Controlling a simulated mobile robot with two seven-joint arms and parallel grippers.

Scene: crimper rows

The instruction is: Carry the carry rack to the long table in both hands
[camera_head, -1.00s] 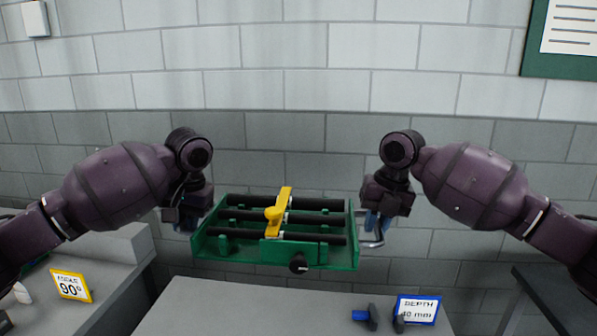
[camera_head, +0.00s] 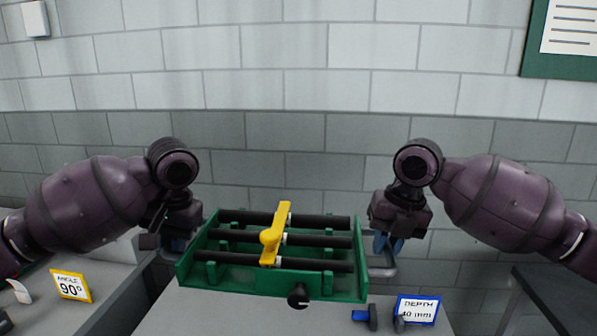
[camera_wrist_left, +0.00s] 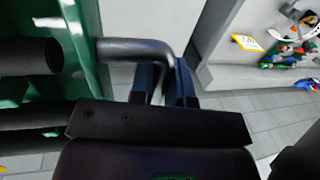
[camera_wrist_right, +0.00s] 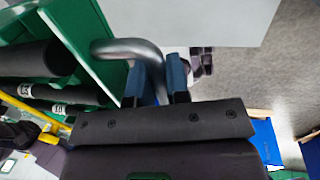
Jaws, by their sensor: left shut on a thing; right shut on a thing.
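The green carry rack (camera_head: 228,277) hangs level between my two arms, above the near part of the grey table. It holds several black rods (camera_head: 318,240) and a yellow lever piece (camera_head: 271,235) across them, with a black knob at the front. My left gripper (camera_wrist_left: 163,82) is shut on the rack's grey bar handle at its left side. My right gripper (camera_wrist_right: 152,82) is shut on the matching handle (camera_wrist_right: 130,47) at the right side.
A grey table (camera_head: 190,310) lies below the rack, with a blue-framed "DEPTH 40 mm" sign (camera_head: 417,310) and a small blue and black piece (camera_head: 367,316). A side counter with a yellow "ANGLE 90°" sign (camera_head: 71,285) is at left. A dark table (camera_head: 560,290) is at right.

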